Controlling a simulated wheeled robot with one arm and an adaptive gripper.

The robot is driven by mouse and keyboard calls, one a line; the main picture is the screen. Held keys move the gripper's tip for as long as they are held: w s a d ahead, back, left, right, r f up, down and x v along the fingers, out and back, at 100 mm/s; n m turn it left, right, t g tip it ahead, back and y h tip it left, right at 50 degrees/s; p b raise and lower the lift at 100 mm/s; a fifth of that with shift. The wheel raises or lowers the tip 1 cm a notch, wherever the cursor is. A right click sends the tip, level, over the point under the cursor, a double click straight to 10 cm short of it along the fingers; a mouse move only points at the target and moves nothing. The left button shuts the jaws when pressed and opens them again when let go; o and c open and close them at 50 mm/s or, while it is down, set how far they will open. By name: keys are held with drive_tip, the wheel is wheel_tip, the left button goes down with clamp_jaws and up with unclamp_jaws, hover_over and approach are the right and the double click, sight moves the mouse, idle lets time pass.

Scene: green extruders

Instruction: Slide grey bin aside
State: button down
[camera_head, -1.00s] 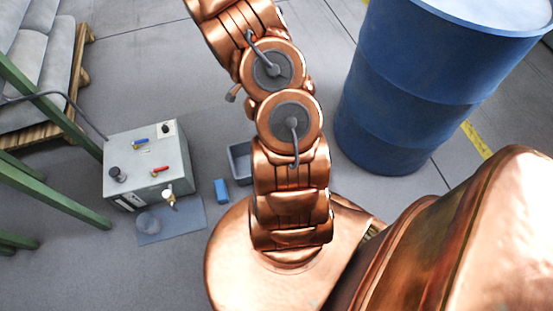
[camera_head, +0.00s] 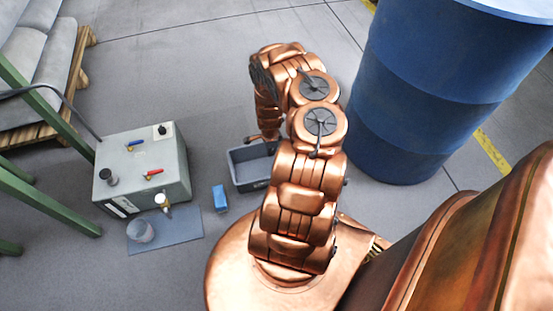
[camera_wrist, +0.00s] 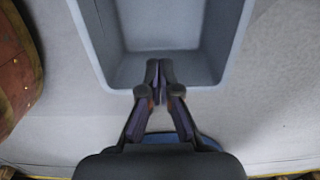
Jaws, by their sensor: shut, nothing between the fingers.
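The grey bin (camera_head: 251,185) is an open rectangular tub on the floor, left of my arm in the head view. Part of its right side is hidden by my arm. In the wrist view the bin (camera_wrist: 91,40) fills the upper middle, and its inside looks empty. My gripper (camera_wrist: 159,66) is shut and empty, with its fingertips over the bin's lower wall and inner edge in that view. I cannot tell whether they touch it. In the head view the fingers are not clearly visible.
A small blue block (camera_head: 220,198) lies left of the bin. A grey machine (camera_head: 143,170) with valves stands further left, with a cup (camera_head: 140,230) on a blue-grey mat (camera_head: 183,224) before it. A large blue barrel (camera_head: 415,100) stands to the right. Floor beyond the bin is clear.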

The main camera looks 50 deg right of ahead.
drive_tip(key=b, duration=0.6)
hover_over(271, 171)
wheel_tip(271, 171, down, 10)
drive_tip(key=shift+d+r, duration=0.1)
drive_tip(key=shift+s+d+b, duration=0.35)
drive_tip(key=shift+s+d, duration=0.9)
drive_tip(key=shift+d, duration=0.3)
